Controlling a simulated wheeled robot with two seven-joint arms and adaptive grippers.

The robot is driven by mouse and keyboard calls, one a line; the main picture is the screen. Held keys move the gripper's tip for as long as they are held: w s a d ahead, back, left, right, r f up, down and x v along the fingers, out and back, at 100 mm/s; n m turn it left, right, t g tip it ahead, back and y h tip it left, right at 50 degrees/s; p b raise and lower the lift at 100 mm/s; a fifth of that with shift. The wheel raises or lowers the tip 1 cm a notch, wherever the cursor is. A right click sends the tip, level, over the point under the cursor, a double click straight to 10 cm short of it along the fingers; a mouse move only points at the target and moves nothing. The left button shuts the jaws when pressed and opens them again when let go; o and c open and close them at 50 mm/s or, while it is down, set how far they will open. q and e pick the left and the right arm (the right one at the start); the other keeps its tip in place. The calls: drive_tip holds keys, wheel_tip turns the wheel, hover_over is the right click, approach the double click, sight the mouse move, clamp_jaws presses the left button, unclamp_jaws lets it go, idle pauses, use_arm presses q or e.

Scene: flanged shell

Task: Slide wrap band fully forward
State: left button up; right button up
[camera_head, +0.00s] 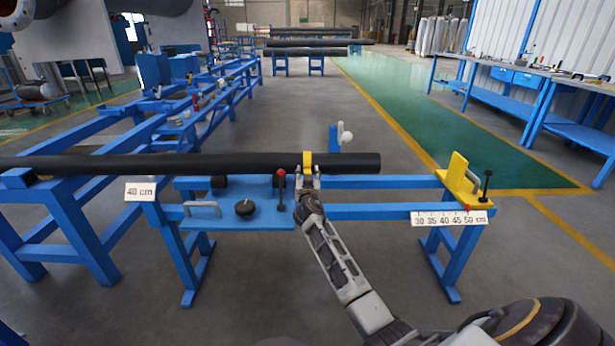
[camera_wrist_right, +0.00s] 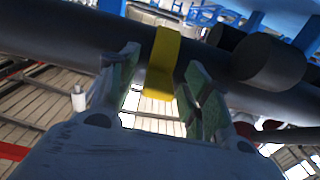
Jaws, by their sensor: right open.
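A yellow wrap band (camera_head: 307,160) sits around a long black pipe (camera_head: 220,163), left of the pipe's right end. My right gripper (camera_head: 308,179) is at the band from the front and below. In the right wrist view the band (camera_wrist_right: 162,62) shows between the two open fingers (camera_wrist_right: 157,85), which are apart from each other on either side of it. I cannot tell whether the fingers touch the pipe. My left gripper is in neither view.
The pipe lies over a blue bench frame (camera_head: 370,212). A red-knobbed lever (camera_head: 281,186) stands just left of my right gripper. A yellow stop (camera_head: 457,172) and a scale plate (camera_head: 449,218) are at the right. A "40 cm" plate (camera_head: 140,191) hangs left.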

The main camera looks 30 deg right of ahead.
idle(0.3)
clamp_jaws()
idle(0.3)
